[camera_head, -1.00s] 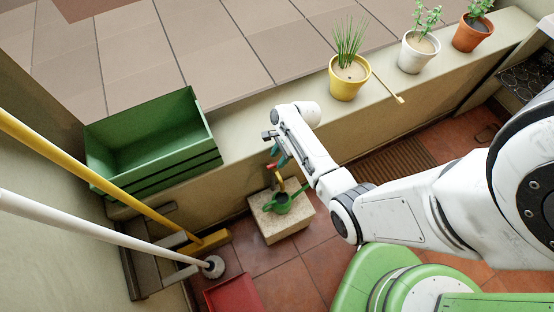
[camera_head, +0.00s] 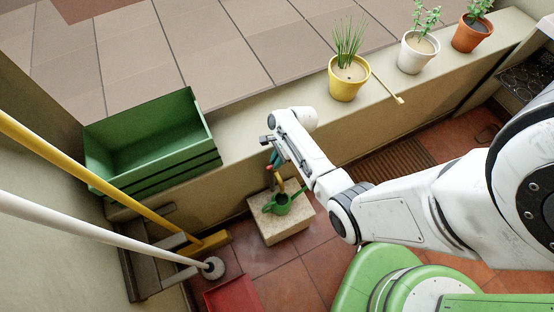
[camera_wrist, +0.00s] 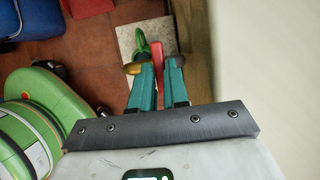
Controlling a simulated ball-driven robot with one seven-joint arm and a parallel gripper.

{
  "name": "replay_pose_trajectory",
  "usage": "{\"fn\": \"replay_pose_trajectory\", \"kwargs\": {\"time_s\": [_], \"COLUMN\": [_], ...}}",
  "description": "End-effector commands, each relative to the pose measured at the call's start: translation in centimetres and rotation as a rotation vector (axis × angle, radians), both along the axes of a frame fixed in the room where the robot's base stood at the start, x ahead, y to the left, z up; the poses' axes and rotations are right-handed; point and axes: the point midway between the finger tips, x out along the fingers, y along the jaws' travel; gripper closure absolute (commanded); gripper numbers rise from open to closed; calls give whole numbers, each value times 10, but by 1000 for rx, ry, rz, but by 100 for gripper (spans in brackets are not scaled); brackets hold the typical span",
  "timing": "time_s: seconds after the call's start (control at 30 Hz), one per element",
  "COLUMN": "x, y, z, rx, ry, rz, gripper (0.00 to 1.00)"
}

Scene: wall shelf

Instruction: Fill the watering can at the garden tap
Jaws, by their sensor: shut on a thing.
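The green watering can (camera_head: 281,204) stands on a pale stone block (camera_head: 290,227) against the low wall, under the brass tap (camera_head: 281,187). In the wrist view the can (camera_wrist: 142,42) is partly hidden behind the tap and fingers. My gripper (camera_head: 272,162) is at the tap, above the can. In the wrist view its two teal fingers (camera_wrist: 157,66) are closed on the red tap handle (camera_wrist: 157,52), which shows between their tips. Brass parts show beside both fingertips. I cannot tell whether water runs or how full the can is.
A green crate (camera_head: 160,150) and potted plants, one in a yellow pot (camera_head: 348,84), stand on the wall ledge. A yellow pole (camera_head: 95,180) and a white pole (camera_head: 100,235) cross the left side. A red container (camera_head: 233,296) is on the floor. Tiles beside the block are clear.

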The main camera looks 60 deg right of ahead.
Motion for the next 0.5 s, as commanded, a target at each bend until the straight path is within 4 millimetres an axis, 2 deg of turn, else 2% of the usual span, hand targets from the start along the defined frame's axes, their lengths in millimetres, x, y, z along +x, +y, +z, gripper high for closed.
{"fn": "replay_pose_trajectory", "kwargs": {"time_s": [0.23, 0.5], "x": [0, 3], "y": [0, -1], "z": [0, 0], "rx": [0, 1], "ry": [2, 1], "rz": [30, 212], "gripper": [100, 100]}}
